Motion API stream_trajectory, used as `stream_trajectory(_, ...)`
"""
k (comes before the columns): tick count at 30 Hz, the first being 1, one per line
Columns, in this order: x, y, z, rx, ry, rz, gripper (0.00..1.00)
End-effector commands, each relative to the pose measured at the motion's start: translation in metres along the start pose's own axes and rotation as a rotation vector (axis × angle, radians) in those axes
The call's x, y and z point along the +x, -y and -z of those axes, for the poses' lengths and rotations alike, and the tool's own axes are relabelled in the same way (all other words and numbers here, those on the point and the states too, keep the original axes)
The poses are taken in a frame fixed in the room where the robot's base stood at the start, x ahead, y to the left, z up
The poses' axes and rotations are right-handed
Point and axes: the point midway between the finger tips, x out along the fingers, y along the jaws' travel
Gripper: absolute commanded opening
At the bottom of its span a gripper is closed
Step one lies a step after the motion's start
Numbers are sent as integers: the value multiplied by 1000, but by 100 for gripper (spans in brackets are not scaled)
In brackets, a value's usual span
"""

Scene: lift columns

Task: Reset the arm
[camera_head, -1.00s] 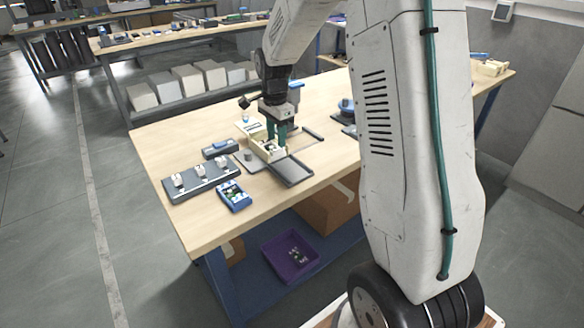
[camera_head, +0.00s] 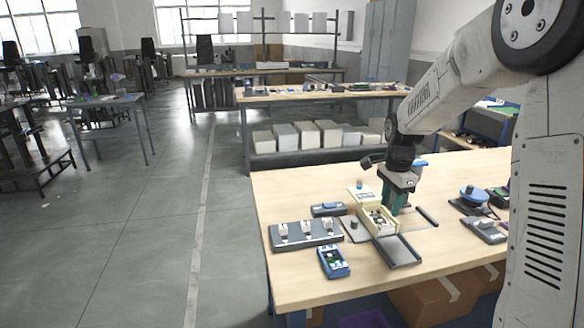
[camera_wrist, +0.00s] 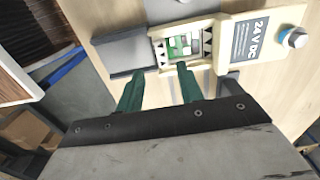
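My arm reaches down from the right in the head view. My gripper (camera_head: 393,207) is low over the cream open box (camera_head: 368,220) on the wooden workbench (camera_head: 300,188). In the wrist view the two green fingers of my gripper (camera_wrist: 160,70) stand apart with nothing between them. Just beyond the fingertips is the box (camera_wrist: 215,50), with green and white parts inside and a "24 V DC" label plate (camera_wrist: 257,42). I cannot tell from these views whether the fingers touch the box.
A dark tray (camera_head: 399,251), a grey strip with white switches (camera_head: 305,234) and a blue device (camera_head: 333,262) lie near the box. A blue round-topped item (camera_head: 474,195) stands to the right. Bench room is free at the front right and back left.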

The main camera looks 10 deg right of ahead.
Motion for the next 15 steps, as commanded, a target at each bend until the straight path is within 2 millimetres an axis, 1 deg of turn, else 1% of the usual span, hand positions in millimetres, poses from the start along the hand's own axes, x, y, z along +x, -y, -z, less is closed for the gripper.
stream_trajectory(3, 0, -2, -1, -77, 3, -10, 37)
stream_trajectory(5, 4, -8, -2, -147, 11, -31, 37)
stream_trajectory(7, 10, -24, -7, -248, 30, -70, 37)
stream_trajectory(8, 10, -32, -9, -295, 37, -81, 37)
stream_trajectory(11, -2, -61, -22, -467, 60, -109, 37)
stream_trajectory(15, -24, -102, -42, -684, 82, -122, 37)
